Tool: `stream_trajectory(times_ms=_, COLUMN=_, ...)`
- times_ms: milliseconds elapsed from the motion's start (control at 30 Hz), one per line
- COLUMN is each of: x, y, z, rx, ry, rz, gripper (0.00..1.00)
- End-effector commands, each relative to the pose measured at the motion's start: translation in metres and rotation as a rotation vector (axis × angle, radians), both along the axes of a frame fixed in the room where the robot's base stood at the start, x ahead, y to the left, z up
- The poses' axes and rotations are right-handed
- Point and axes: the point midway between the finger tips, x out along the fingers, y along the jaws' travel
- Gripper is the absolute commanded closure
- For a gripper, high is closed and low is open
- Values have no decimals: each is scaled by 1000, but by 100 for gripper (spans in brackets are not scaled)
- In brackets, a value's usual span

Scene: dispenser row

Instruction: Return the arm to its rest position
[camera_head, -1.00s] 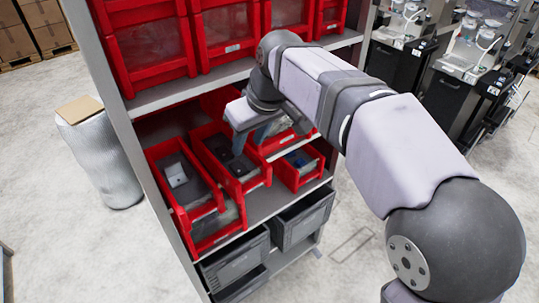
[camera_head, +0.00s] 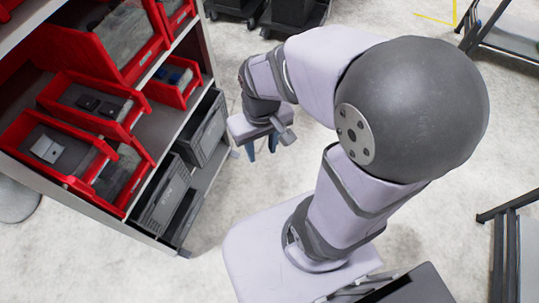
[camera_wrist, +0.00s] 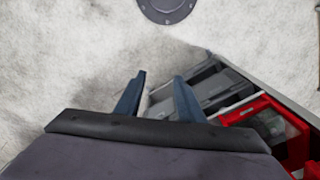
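My gripper (camera_head: 262,143) hangs over open floor, to the right of the shelf rack, in the head view. Its two blue fingers point down and stand apart, with nothing visible between them. In the wrist view the gripper (camera_wrist: 159,94) also shows two spread fingers with bare floor and part of the rack beyond them. My arm is folded back, with its elbow high and close to the head camera.
The shelf rack (camera_head: 205,62) stands at the left, with red bins (camera_head: 72,180) holding small parts and grey crates (camera_head: 165,200) below. Black carts stand at the top. Dark metal frames (camera_head: 505,250) stand at the right.

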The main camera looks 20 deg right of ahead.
Motion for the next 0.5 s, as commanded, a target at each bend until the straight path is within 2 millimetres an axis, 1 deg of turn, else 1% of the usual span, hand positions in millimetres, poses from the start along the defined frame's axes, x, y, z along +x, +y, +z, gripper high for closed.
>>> stream_trajectory(times_ms=33, x=-10, y=-5, z=-5, rx=-3, ry=13, rz=-22, gripper=65)
stream_trajectory(times_ms=133, x=-22, y=-10, z=-11, rx=-6, ry=25, rz=-46, gripper=65)
stream_trajectory(times_ms=233, x=-25, y=-11, z=-13, rx=-7, ry=30, rz=-55, gripper=65)
stream_trajectory(times_ms=500, x=-25, y=-11, z=-13, rx=-6, ry=30, rz=-53, gripper=65)
